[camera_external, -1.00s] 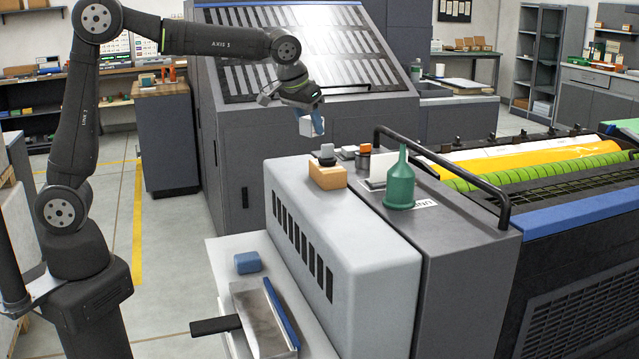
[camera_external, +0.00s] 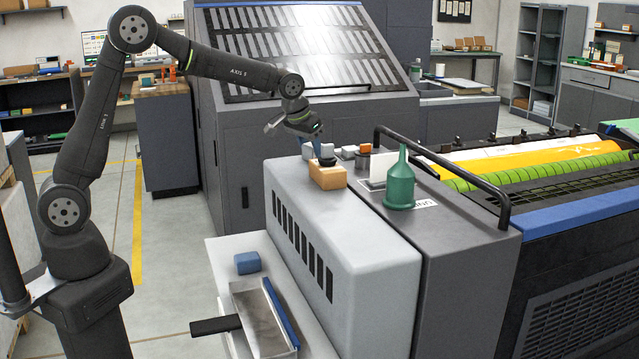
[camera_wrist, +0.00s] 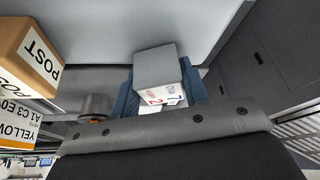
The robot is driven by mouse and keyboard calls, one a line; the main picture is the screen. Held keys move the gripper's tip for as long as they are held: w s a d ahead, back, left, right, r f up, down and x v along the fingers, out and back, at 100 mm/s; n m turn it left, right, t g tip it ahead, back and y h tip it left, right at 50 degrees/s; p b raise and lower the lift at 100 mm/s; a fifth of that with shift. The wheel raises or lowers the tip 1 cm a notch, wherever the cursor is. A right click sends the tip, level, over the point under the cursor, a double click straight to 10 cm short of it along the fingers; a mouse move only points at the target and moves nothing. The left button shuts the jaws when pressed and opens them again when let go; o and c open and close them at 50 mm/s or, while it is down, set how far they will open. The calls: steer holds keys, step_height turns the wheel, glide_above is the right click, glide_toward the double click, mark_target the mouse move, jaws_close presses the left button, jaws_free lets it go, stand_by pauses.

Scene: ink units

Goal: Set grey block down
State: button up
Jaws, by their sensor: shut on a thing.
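My gripper (camera_external: 310,141), with blue fingers, is shut on the grey block (camera_external: 307,151). In the external view it is low at the far end of the light grey machine housing (camera_external: 345,235), behind a wooden block with a dark knob. In the wrist view the grey block (camera_wrist: 155,65) sits between the blue fingers. Its broad grey face shows, and a paler face carries red and blue print. Whether the block touches the housing top cannot be told. Part of it is hidden by the fingers.
The wooden block (camera_external: 327,177) stands close by; its label reads POST in the wrist view (camera_wrist: 30,55). A green funnel-shaped thing (camera_external: 399,185), a white card (camera_external: 378,168) and small orange-and-grey items (camera_external: 364,157) stand to the right. A dark rail (camera_external: 450,170) runs along the right side.

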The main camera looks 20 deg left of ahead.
steer(key=shift+f, duration=0.1)
steer(key=o, duration=1)
steer(key=shift+c, duration=0.2)
steer(key=v, duration=1.2)
